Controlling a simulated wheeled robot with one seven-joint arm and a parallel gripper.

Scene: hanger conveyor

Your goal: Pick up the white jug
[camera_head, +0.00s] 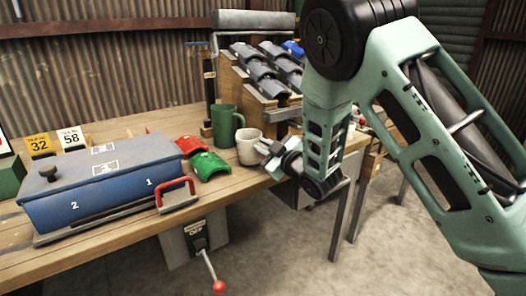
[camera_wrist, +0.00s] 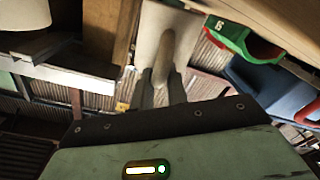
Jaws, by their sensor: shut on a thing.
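The white jug (camera_head: 248,147) is upright at the bench's front edge in the head view, just right of a taller green mug (camera_head: 226,127). My gripper (camera_head: 268,152) reaches it from the right. In the wrist view the jug (camera_wrist: 150,32) is pale, with its handle toward me. My gripper (camera_wrist: 161,88) is shut on that handle, one finger on each side. I cannot tell whether the jug's base touches the bench.
Red and green curved pieces (camera_head: 207,166) lie left of the jug. A blue lidded box (camera_head: 105,190) with a red handle stands further left on the wooden bench (camera_head: 110,250). A rack of dark curved pieces (camera_head: 262,70) rises behind. A red-knobbed lever (camera_head: 218,286) hangs below the edge.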

